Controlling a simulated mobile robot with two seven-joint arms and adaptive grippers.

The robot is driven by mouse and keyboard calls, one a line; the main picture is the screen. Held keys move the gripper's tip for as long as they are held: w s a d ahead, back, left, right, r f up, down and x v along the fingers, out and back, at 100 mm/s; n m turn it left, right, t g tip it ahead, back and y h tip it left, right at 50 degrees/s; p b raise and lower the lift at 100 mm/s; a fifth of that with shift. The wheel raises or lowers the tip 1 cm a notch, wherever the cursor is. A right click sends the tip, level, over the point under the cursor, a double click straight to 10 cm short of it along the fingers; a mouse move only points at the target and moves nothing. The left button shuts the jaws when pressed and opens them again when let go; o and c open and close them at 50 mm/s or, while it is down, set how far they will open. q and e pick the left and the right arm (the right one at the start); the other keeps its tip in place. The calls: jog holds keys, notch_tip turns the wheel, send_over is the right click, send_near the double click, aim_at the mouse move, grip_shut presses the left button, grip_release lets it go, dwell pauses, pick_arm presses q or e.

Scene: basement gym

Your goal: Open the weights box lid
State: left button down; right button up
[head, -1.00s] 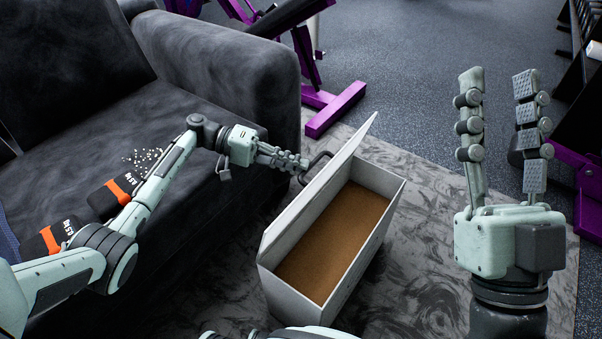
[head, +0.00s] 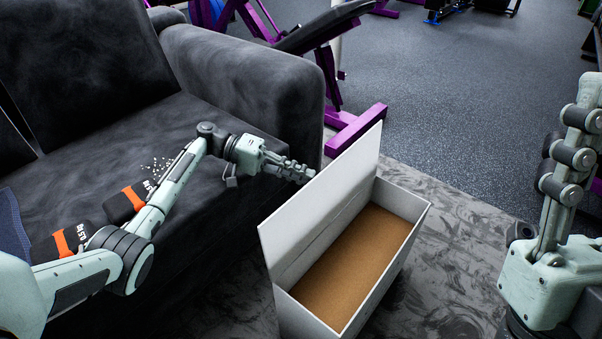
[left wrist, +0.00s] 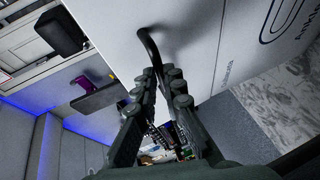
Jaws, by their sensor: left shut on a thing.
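The weights box (head: 300,312) is a white, open-topped box on the patterned rug, with an empty brown floor inside. Its white lid (head: 325,205) stands raised along the box's left long side, close to upright. My left gripper (head: 303,173) is at the lid's outer face, shut on the lid's dark handle (left wrist: 148,45); the lid's white face (left wrist: 195,40) fills the upper middle of the left wrist view. In the head view the handle is hidden by the fingers. My right gripper (head: 590,105) is raised at the right edge, fingers up, empty and partly cut off.
A dark sofa (head: 235,75) stands left of the box, with orange-banded black weights (head: 125,203) on its seat. A purple-framed bench (head: 355,125) is behind the box. Rug (head: 450,240) is clear to the box's right.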

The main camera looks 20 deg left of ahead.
pick_arm(q)
jog(key=shift+s+d+f, duration=0.15)
jog(key=shift+f, duration=0.35)
jog(key=shift+s+d+f, duration=0.1)
jog(key=shift+d+f, duration=0.05)
jog(key=shift+f, duration=0.35)
jog(key=c, duration=1.6)
grip_release()
jog(key=shift+w+d+f, duration=0.1)
jog(key=shift+f, duration=0.05)
jog(key=shift+w+r, duration=0.1)
jog(key=shift+r, duration=0.2)
jog(key=shift+a, duration=0.25)
jog(key=v, duration=1.1)
jog(key=shift+a+r, duration=0.25)
jog(key=shift+a, duration=0.15)
